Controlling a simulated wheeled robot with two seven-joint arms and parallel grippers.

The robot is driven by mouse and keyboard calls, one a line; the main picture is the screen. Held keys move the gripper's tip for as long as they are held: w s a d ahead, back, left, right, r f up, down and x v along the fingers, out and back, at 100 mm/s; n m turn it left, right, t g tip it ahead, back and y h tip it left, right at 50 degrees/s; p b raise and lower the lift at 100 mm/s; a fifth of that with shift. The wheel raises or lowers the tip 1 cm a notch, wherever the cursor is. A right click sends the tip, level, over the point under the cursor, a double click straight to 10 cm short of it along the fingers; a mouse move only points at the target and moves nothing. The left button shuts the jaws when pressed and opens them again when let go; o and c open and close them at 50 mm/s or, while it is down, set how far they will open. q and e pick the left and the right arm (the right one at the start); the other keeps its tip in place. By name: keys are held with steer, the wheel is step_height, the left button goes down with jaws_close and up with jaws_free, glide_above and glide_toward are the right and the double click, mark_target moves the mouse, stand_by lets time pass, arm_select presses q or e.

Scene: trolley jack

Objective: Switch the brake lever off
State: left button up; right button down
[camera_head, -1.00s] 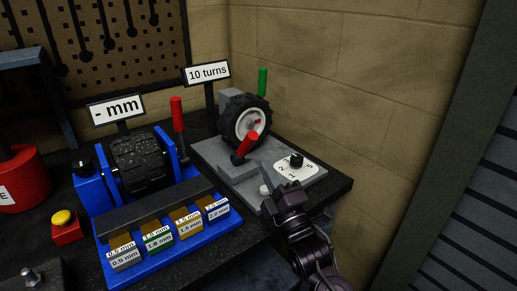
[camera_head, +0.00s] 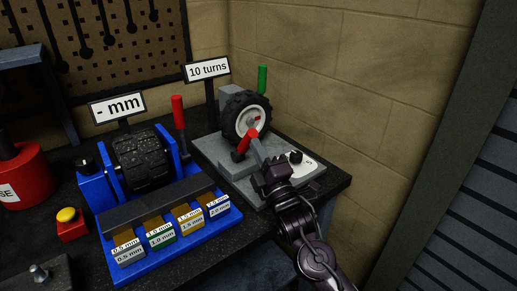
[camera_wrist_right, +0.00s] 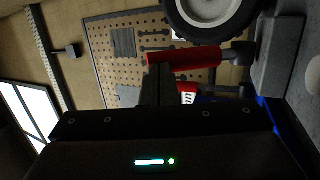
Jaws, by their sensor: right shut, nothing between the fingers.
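A red-handled lever (camera_head: 246,141) sits on the grey base in front of the wheel (camera_head: 247,118), its handle tilted up and to the right. My right gripper (camera_head: 257,147) is shut and empty, with its fingertips right beside the red handle. In the right wrist view, the shut fingers (camera_wrist_right: 158,80) reach up to the red handle (camera_wrist_right: 186,58) near its free end. I cannot tell whether they touch it. The handle's dark pivot (camera_wrist_right: 240,53) is to the right there. My left gripper is not in view.
A green lever (camera_head: 262,78) stands behind the wheel. A numbered dial plate (camera_head: 303,168) lies right of my gripper, partly hidden by it. The blue device (camera_head: 93,191) with another red lever (camera_head: 178,112) stands left. A beige wall (camera_head: 350,110) rises behind.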

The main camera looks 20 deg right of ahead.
mark_target(249, 134)
steer(key=w+r+g+p, duration=0.1)
steer(key=p, duration=0.3)
steer(key=w+r+g+p, duration=0.1)
steer(key=r+p, duration=0.1)
steer(key=p, duration=0.2)
steer(key=w+a+r+n+g+p, duration=0.1)
steer(key=r+g+p, duration=0.1)
steer(key=p, duration=0.3)
steer(key=shift+w, duration=0.15)
steer(key=w+g+p, duration=0.1)
steer(key=w+a+g+p, duration=0.1)
steer(key=p, duration=0.1)
steer(key=w+g+p, duration=0.1)
steer(key=w+p, duration=0.1)
steer(key=shift+a+r+n+h, duration=0.15)
steer(key=shift+a+n+h, duration=0.15)
steer(key=shift+h, duration=0.1)
steer(key=shift+w+a+r, duration=0.1)
steer(key=shift+w+a, duration=0.1)
steer(key=shift+w, duration=0.25)
steer(key=shift+w+a, duration=0.15)
steer(key=shift+w, duration=0.3)
steer(key=shift+r, duration=0.2)
